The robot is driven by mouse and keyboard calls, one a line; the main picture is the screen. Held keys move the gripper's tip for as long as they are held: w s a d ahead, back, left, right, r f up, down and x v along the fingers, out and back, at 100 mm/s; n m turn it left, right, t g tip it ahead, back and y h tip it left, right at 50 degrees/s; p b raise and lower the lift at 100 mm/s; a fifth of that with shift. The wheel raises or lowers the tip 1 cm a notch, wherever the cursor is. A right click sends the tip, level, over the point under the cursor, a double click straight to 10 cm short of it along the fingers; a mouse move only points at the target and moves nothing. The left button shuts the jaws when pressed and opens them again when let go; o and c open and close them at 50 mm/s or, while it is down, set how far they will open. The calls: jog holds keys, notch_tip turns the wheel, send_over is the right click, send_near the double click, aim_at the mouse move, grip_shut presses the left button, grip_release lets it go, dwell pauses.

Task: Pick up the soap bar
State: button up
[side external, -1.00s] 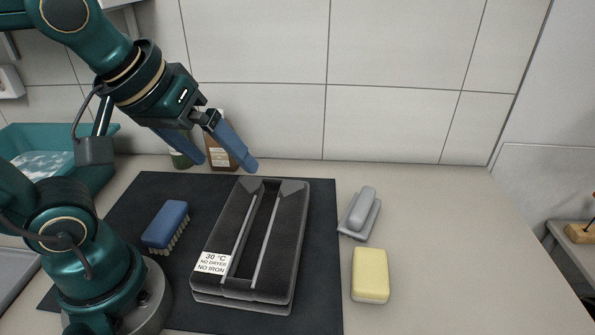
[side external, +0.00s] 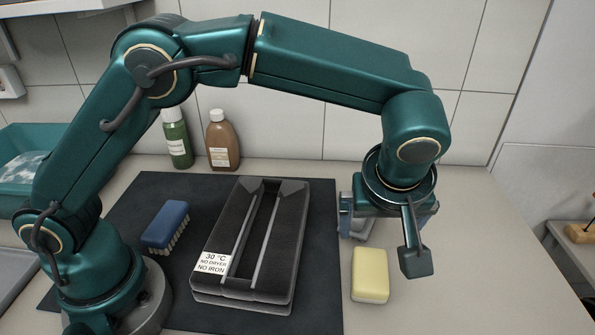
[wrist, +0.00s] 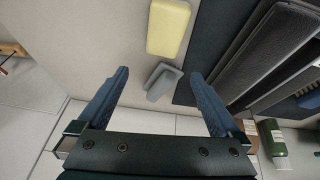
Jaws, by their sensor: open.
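A pale yellow rounded block (side external: 370,272), which looks like the soap bar, lies on the light worktop to the right of the dark mat. It also shows at the top of the wrist view (wrist: 168,28). My gripper (side external: 386,222) is open and empty, behind the block and above the grey-handled tool. In the wrist view its two blue fingers (wrist: 160,74) are wide apart, with the yellow block beyond their tips. The wrist hides part of the fingers in the side view.
A grey tool with a flat base (wrist: 161,82) lies close behind the block. A dark slotted box with a label (side external: 212,262) and a blue brush (side external: 165,225) are on the mat (side external: 130,200). Green (side external: 177,140) and brown (side external: 222,145) bottles stand at the wall. Worktop to the right is clear.

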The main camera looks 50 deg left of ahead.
aim_at(372, 269)
jog(key=shift+m+g, duration=0.3)
jog(key=shift+m, duration=0.3)
jog(key=f, duration=0.1)
jog(key=s+d+f, duration=0.2)
jog(key=f, duration=0.1)
jog(key=shift+x, duration=2.3)
jog(key=shift+w, duration=0.1)
jog(key=c, duration=1.5)
jog(key=shift+c, duration=0.2)
jog(key=shift+r, duration=0.15)
jog(key=shift+r, duration=0.5)
jog(key=r, duration=0.3)
jog(key=shift+a+r, duration=0.2)
jog(key=shift+a, duration=0.1)
jog(key=a+r, duration=0.6)
jog(key=a, duration=0.5)
jog(key=shift+w+r, duration=0.2)
